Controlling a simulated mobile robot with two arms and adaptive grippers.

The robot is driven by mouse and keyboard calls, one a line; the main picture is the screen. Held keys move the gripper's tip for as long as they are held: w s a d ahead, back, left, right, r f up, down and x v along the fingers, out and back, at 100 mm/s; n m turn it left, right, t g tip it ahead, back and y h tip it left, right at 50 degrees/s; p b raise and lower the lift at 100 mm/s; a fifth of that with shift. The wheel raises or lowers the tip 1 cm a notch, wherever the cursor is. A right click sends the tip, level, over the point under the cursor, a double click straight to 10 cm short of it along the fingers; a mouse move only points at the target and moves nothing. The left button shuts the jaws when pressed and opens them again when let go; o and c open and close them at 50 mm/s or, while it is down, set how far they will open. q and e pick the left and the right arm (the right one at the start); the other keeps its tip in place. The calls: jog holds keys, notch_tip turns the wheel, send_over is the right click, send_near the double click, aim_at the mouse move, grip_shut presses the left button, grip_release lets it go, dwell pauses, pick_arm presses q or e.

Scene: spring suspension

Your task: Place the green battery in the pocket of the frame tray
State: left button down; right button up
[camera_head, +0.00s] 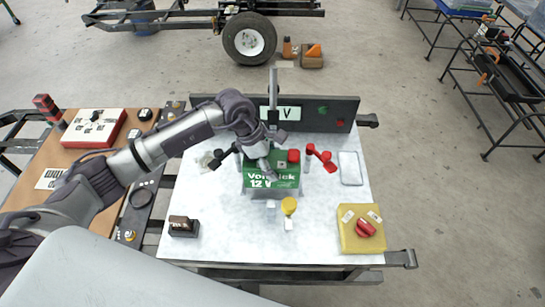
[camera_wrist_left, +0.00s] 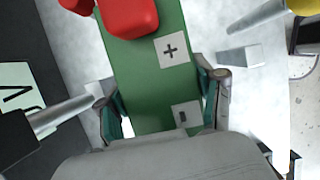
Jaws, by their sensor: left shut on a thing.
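The green battery (camera_head: 283,181), with white "12 V" lettering and a red terminal cap, is near the middle of the white tabletop. My left gripper (camera_head: 262,168) comes from above and is shut on it. In the left wrist view the fingers of my left gripper (camera_wrist_left: 160,98) lie on both sides of the green battery (camera_wrist_left: 150,65), whose plus and minus labels show. A grey base, perhaps the frame tray (camera_head: 258,193), shows along the battery's lower front edge. Its pocket is hidden, so I cannot tell whether the battery is seated. My right gripper is not in view.
A red-ended clamp lever (camera_head: 322,157) is right of the battery, a black-ended one (camera_head: 220,157) left. A yellow knob (camera_head: 289,205) stands in front. A yellow switch box (camera_head: 361,229) is front right. A dark display panel (camera_head: 330,112) borders the back.

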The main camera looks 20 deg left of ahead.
pick_arm(q)
jog(key=shift+w+d+f, duration=0.1)
jog(key=shift+w+f, duration=0.05)
jog(key=shift+f, duration=2.1)
jog(key=c, duration=0.6)
grip_release()
jog(key=shift+f, duration=0.4)
jog(key=o, duration=0.4)
jog(key=shift+s+r, duration=0.1)
jog(key=shift+s, duration=0.15)
jog(key=shift+o, duration=0.2)
jog(key=v, duration=1.2)
jog(key=shift+r, duration=0.1)
jog(key=shift+s, duration=0.1)
